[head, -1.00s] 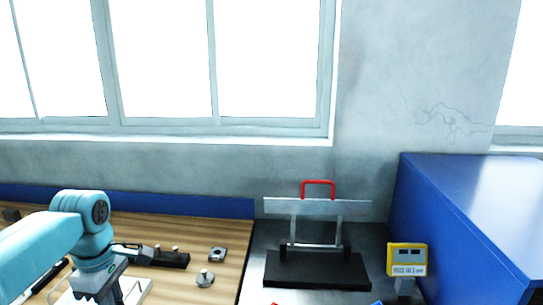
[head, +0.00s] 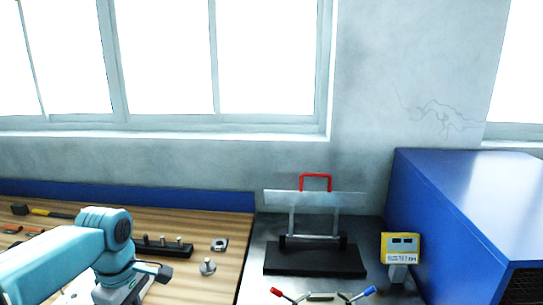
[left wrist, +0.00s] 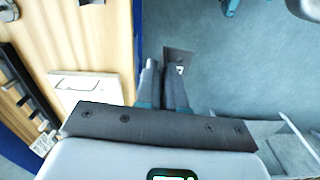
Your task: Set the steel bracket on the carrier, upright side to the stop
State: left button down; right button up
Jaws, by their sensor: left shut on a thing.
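My left gripper (left wrist: 163,95) is shut on a dark grey metal piece, which I take as the steel bracket (left wrist: 179,58). A flat face with a small hole shows beyond the fingertips; the rest is hidden between the fingers. In the left wrist view the gripper is past the bench edge, over the grey-blue floor. In the head view my left arm comes in low at the left, and the fingertips and bracket are not visible. I cannot make out the carrier or its stop for certain. My right gripper is not in view.
A black-based stand with a red handle (head: 316,183), a yellow display (head: 400,248) and red- and blue-tipped levers (head: 276,292) are to the right. A blue housing (head: 450,215) stands far right.

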pick_arm(q)
jog(key=s+d+f+m, duration=0.1)
jog(key=d+f+m, duration=0.2)
jog(key=f+m, duration=0.3)
jog(key=s+d+f+m, duration=0.1)
jog(key=d+f+m, duration=0.3)
jog(key=f+m, duration=0.3)
jog(key=m, duration=0.2)
jog(key=shift+s+d+m, duration=0.15)
jog(key=shift+d+m, duration=0.15)
jog(key=shift+m, duration=0.1)
jog(key=shift+f, duration=0.15)
